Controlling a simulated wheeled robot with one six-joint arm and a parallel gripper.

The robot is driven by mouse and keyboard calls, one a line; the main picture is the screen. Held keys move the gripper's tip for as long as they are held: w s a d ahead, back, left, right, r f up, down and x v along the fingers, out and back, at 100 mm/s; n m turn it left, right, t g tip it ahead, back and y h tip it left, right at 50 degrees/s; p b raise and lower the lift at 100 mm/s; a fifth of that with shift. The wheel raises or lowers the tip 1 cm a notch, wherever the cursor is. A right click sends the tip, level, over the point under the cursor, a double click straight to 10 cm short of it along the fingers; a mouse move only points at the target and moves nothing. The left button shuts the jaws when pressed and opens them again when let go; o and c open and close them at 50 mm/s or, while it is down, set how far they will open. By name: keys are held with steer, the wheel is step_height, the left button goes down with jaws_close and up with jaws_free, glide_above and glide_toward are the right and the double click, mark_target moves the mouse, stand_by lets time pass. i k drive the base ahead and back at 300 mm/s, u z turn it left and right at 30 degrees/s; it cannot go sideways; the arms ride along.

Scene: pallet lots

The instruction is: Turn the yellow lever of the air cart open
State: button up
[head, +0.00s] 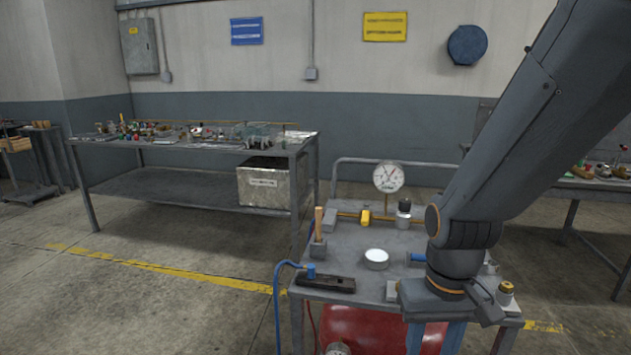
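The air cart (340,258) is a grey metal-topped cart with a red tank (370,328) underneath. A yellow lever (365,217) sits on a brass pipe (347,213) at the back of the cart top, left of and below a round white dial gauge (388,177). My gripper (434,338) is at the front right of the cart, nearer to me and well apart from the lever. Its two bluish fingers point down with a gap between them, and their tips run out at the bottom edge. No object shows between them except the tank behind.
The cart top holds a wooden-handled tool (318,228), a dark block tool (325,282) with a blue hose (277,300), a round white tin (376,258) and small fittings. A cluttered workbench (180,145) stands behind left. The floor left of the cart is clear.

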mark_target(365, 217)
steer(key=u, duration=0.05)
steer(key=k, duration=0.5)
steer(key=u, duration=1.35)
steer(key=i, duration=1.05)
steer(key=z, duration=1.75)
steer(key=i, duration=0.5)
steer(key=z, duration=0.1)
